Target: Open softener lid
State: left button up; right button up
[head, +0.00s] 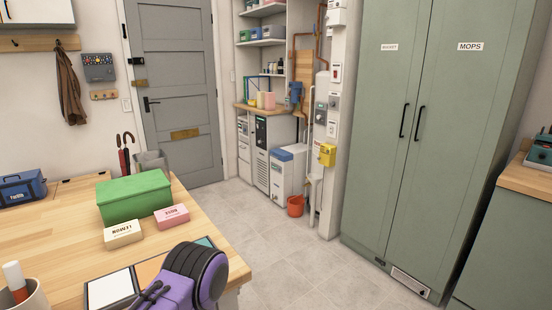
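A low white cabinet (287,178) with a blue lid (283,154) stands on the floor at the back, beside the pipes; it looks like the softener. The lid appears closed and lies flat on top. Its fine details are too small to tell. Neither of my grippers is in view, and nothing is touching the cabinet.
A wooden table (60,231) fills the lower left, with a green box (134,197) and a purple and black object (190,278). An orange-red bucket (295,206) stands just right of the white cabinet. Tall green cupboards (431,130) stand right. The tiled floor (270,250) between is clear.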

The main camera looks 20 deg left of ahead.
aim_at(281, 154)
jog(key=z, duration=0.35)
jog(key=i, duration=2.85)
jog(key=u, duration=2.4)
jog(key=i, duration=3.5)
jog(key=z, duration=2)
jog(key=i, duration=0.45)
jog(key=u, duration=0.05)
